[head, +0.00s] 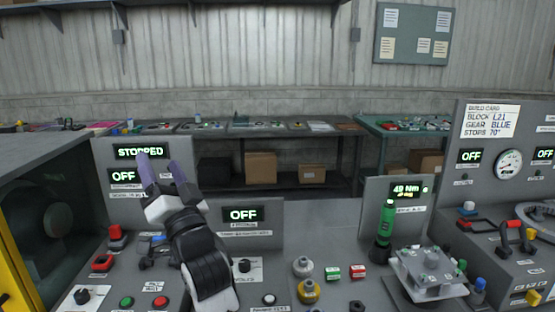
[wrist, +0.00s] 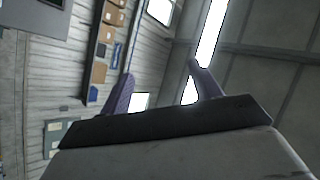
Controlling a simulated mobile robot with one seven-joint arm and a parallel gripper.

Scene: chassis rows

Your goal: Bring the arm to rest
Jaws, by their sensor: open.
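My gripper (head: 162,172) is raised over the left part of the grey console in the head view, in front of the panel (head: 110,207) with the STOPPED and OFF displays. Its two purple fingers are spread apart with nothing between them. In the wrist view my gripper (wrist: 158,88) also shows open and empty. That view looks up past the fingers at the wall and the bright ceiling windows. My black and white wrist hides part of the console behind it.
A green cylindrical tool (head: 385,222) stands upright at right of centre, beside a metal plate fixture (head: 430,270). Red and green buttons and knobs cover the console. A build card (head: 490,121) is on the right panel. Benches (head: 270,129) stand along the back wall. The air above the console is clear.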

